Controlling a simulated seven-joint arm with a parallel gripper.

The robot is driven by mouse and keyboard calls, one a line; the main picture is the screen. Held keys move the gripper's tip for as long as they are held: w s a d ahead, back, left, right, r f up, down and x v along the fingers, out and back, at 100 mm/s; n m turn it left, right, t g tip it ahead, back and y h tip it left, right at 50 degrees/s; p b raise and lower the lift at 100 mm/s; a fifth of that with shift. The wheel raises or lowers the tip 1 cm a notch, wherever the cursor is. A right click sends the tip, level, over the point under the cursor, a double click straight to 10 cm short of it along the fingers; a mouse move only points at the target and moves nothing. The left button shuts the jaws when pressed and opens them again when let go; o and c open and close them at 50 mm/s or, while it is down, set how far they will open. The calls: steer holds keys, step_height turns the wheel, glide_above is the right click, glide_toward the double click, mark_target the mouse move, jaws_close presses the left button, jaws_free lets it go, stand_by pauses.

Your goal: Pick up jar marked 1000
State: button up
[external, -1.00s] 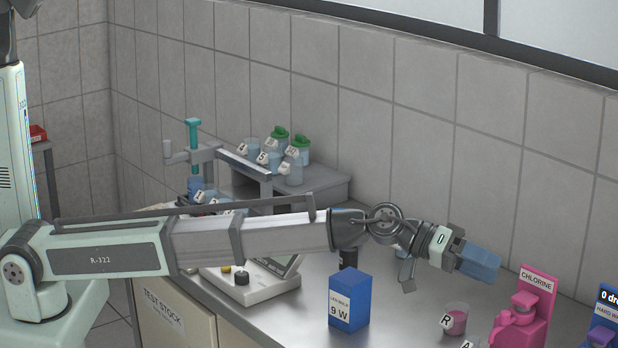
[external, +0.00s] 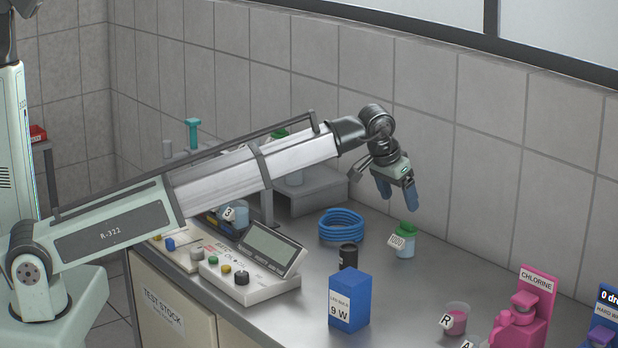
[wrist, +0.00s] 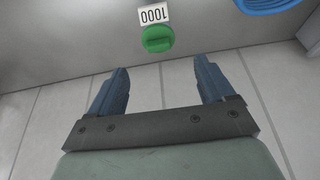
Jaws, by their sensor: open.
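The jar marked 1000 (external: 404,244) is a small clear jar with a green lid and a white tag. It stands upright on the metal bench, near the tiled wall. In the wrist view its green lid (wrist: 158,39) and tag show ahead of my fingers, roughly between their lines. My gripper (external: 398,204) points downward above the jar, apart from it. Its two blue fingers are spread and empty, which also shows in the wrist view (wrist: 162,78).
A coiled blue tube (external: 341,225) lies left of the jar. A black cylinder (external: 347,256) and a blue box (external: 349,300) stand nearer. A meter (external: 262,265) sits left. The pink chlorine dispenser (external: 524,318) and a cup (external: 457,319) are right. The wall is close behind.

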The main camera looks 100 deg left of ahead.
mark_target(402, 227)
steer(key=x, duration=0.6)
steer(key=shift+w+f, duration=0.2)
steer(key=shift+f, duration=0.1)
steer(key=shift+s+x, duration=0.1)
steer(key=shift+x, duration=1.25)
steer(key=shift+s+x, duration=0.15)
steer(key=shift+x, duration=1.15)
steer(key=shift+d+f, duration=0.1)
steer(key=c, duration=1.1)
